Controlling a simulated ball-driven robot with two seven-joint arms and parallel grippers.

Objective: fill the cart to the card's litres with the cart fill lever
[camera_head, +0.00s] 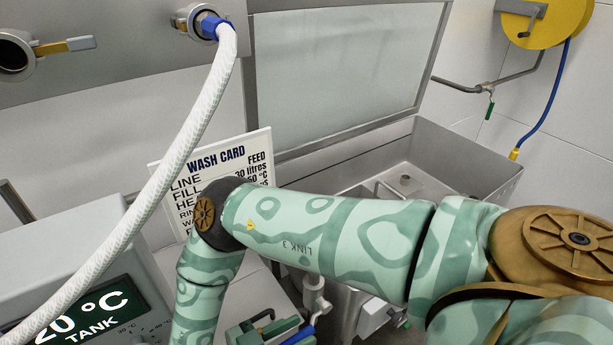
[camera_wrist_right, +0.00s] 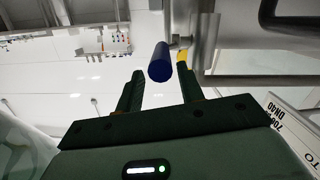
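The wash card (camera_head: 258,146) stands behind my right arm, which hides part of it; a fill line ending in "30 litres" shows, any digit before it being hidden. A blue lever grip (camera_head: 301,335) shows at the bottom edge of the head view. In the right wrist view the blue grip (camera_wrist_right: 159,64) lies between the fingers of my right gripper (camera_wrist_right: 160,72). The fingers are apart, with a gap visible beside the grip. My right gripper (camera_head: 283,322) shows low in the head view. I cannot pick out the cart for certain. My left gripper is out of view.
A white hose (camera_head: 170,180) hangs from a wall port across the left. A display box (camera_head: 85,310) reads 20 °C, TANK. An open grey tank (camera_head: 460,158) with a raised glass lid (camera_head: 340,70) stands behind my arm. A yellow reel (camera_head: 545,22) hangs top right.

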